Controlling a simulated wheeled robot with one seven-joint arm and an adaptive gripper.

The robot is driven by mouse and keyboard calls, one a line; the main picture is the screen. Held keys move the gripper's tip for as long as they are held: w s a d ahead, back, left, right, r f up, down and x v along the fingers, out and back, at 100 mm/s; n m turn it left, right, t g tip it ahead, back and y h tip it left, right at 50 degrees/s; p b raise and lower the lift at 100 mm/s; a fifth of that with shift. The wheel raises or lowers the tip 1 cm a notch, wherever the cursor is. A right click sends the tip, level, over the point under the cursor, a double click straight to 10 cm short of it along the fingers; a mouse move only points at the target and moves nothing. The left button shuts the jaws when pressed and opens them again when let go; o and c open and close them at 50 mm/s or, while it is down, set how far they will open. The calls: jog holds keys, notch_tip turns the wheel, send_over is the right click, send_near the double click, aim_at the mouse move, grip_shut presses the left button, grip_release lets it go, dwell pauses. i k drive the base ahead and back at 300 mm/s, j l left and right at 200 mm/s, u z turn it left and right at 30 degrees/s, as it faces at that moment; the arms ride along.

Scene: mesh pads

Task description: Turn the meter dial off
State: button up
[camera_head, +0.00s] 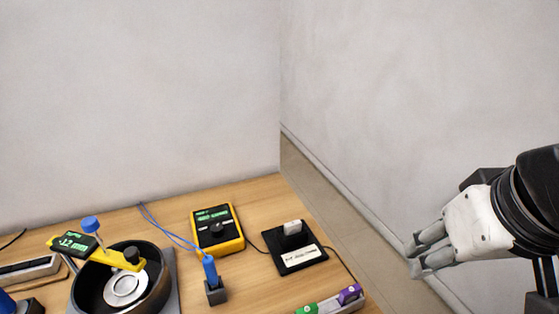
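The meter (216,230) is a yellow and black box lying on the wooden table, left of the picture's middle. Its screen shows green text, too small to read. The black dial (217,229) sits on its face below the screen; which way it points is too small to tell. My gripper (412,257) is at the right, out past the table's right edge and well apart from the meter. Its two grey fingers point left. They look close together with a narrow gap, and I see nothing held between them.
A blue-handled probe in a black holder (216,291) stands in front of the meter, its blue cable looping behind. A black pad (295,248) with a pale block lies to the right. A black bowl (92,288) with a yellow gauge stands left. Coloured blocks (349,294) lie at the front right.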

aim_at(217, 229)
jog(key=u, duration=0.85)
jog(key=j+z, duration=0.1)
